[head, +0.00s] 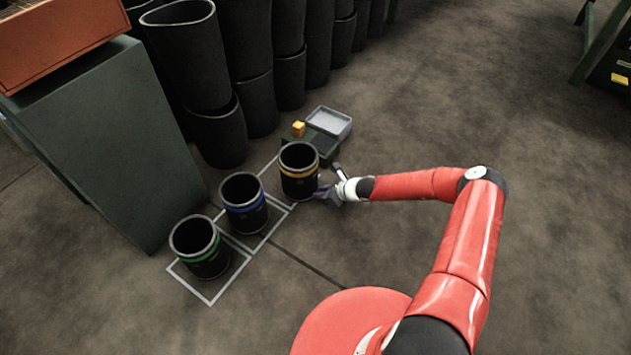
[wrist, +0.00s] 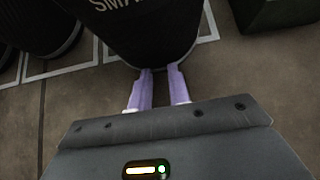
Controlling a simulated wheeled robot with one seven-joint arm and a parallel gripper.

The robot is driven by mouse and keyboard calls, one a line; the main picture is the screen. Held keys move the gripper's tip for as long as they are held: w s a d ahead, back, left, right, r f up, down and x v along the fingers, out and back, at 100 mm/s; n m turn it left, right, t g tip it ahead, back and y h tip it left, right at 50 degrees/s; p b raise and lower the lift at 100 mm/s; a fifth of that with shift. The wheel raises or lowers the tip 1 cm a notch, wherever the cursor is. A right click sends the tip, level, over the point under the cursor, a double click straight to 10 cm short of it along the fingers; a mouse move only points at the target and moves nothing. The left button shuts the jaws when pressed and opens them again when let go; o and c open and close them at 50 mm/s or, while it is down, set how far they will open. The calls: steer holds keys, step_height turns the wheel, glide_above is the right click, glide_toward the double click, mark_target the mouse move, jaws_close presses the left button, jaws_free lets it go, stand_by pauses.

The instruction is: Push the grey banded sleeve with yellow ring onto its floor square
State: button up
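The grey banded sleeve with the yellow ring (head: 299,172) stands upright at the far end of a row of three dark sleeves. Its base covers part of the white outline of the far floor square (head: 268,166) and appears to overhang the near-side line. In the wrist view the sleeve (wrist: 135,32) fills the top middle, with white line showing on both sides. My gripper (head: 322,192) is low at the sleeve's right side. In the wrist view its two purple fingers (wrist: 160,72) are apart, with nothing between them, their tips at or touching the sleeve's lower wall.
A blue-ringed sleeve (head: 244,203) and a green-ringed sleeve (head: 200,247) stand in the row. Tall black sleeves (head: 190,60) and a green cabinet (head: 110,140) border the left.

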mark_target(315, 184)
steer(key=shift+w+a+b, duration=0.15)
steer(key=shift+w+a, duration=0.5)
steer(key=shift+a, duration=0.3)
steer(key=shift+w+a+b, duration=0.15)
steer(key=shift+w+a, duration=0.5)
steer(key=shift+a, duration=0.25)
steer(key=shift+w+a+b, duration=0.15)
steer(key=shift+w+a, duration=0.5)
steer(key=shift+a, duration=0.3)
steer(key=shift+f+p+v, duration=0.2)
steer(key=shift+p+v, duration=0.8)
steer(key=shift+v, duration=0.25)
steer(key=shift+s+d+r+p, duration=0.25)
steer(key=shift+s+d+p, duration=0.2)
steer(key=shift+d, duration=0.15)
steer(key=shift+s+d+r+p, duration=0.3)
steer(key=shift+d+p, duration=0.15)
steer(key=shift+d, duration=0.15)
steer(key=shift+s+d+r+p, duration=0.2)
steer(key=shift+s+d+p, duration=0.25)
steer(key=shift+d, duration=0.1)
steer(key=shift+s+d+r, duration=0.1)
steer(key=shift+s+d, duration=0.2)
steer(key=shift+d, duration=0.1)
steer(key=shift+r, duration=0.1)
